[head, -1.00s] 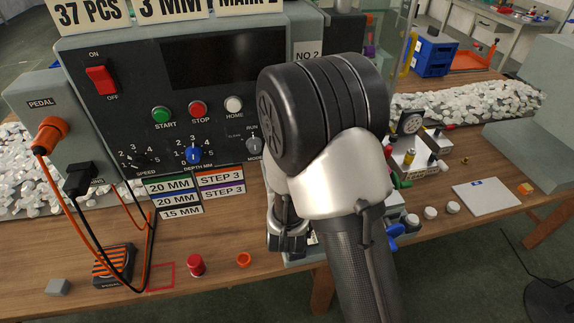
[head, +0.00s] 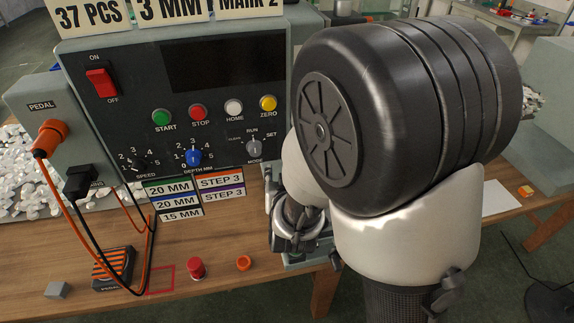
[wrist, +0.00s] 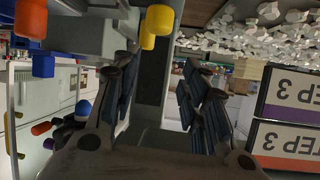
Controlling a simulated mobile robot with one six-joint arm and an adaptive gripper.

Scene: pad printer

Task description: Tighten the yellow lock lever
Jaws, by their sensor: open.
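A yellow part (wrist: 157,20), which looks like the lock lever's handle, shows at the top of the wrist view, above and beyond my fingertips. My gripper (wrist: 162,90) is open. Its two dark padded fingers stand apart with nothing held between them, and they do not touch the yellow part. In the head view my arm covers the machine's right side, so the lever is hidden there. I cannot tell the lever's exact angle.
The control box (head: 185,100) with its buttons and knobs stands left of my arm. STEP 3 labels (wrist: 290,95) are close to the right finger. Near the table's front are a red button-like part (head: 196,268), an orange ring (head: 243,263) and a pedal (head: 113,268).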

